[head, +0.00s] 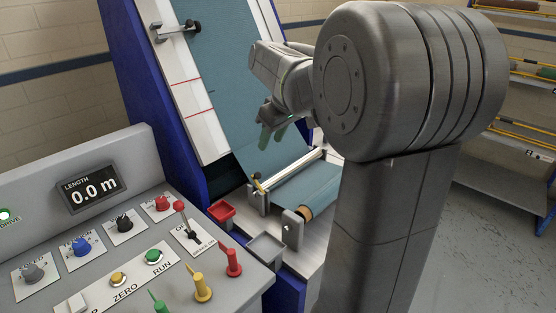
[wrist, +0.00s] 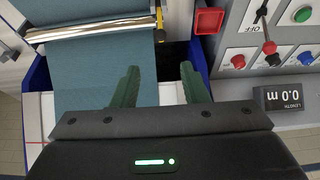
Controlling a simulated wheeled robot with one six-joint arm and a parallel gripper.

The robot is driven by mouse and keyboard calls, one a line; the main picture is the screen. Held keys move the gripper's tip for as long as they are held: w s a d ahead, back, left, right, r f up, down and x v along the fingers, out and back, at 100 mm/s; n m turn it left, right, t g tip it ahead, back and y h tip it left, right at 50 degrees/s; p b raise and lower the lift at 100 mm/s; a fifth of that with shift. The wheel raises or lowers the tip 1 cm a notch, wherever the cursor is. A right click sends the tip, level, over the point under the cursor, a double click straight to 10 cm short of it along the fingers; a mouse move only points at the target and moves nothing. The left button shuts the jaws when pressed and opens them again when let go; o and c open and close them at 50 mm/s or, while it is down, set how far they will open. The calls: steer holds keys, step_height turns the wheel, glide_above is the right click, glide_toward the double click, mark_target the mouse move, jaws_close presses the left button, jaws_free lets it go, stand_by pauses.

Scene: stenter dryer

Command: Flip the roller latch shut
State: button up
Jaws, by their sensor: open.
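The roller latch seems to be the small yellow piece with a dark end (head: 259,185) at the left end of the metal roller (head: 292,168). In the wrist view the yellow piece (wrist: 159,17) stands at the right end of the roller (wrist: 92,31); whether it is open or shut is hard to tell. My gripper (head: 272,133) hangs over the blue cloth, above and apart from the roller. In the wrist view its green fingers (wrist: 161,82) are spread with nothing between them, and the latch lies beyond the fingertips.
Blue cloth (head: 225,75) runs down the machine to a cloth roll (head: 304,213). A red tray (head: 222,211) and a grey tray (head: 265,249) sit beside the latch. The control panel (head: 110,250) with knobs and coloured pegs fills the lower left. A rack stands at right.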

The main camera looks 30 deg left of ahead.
mark_target(258, 173)
steer(key=x, duration=1.3)
steer(key=shift+a+f, duration=0.15)
steer(key=shift+f, duration=0.1)
jaws_close()
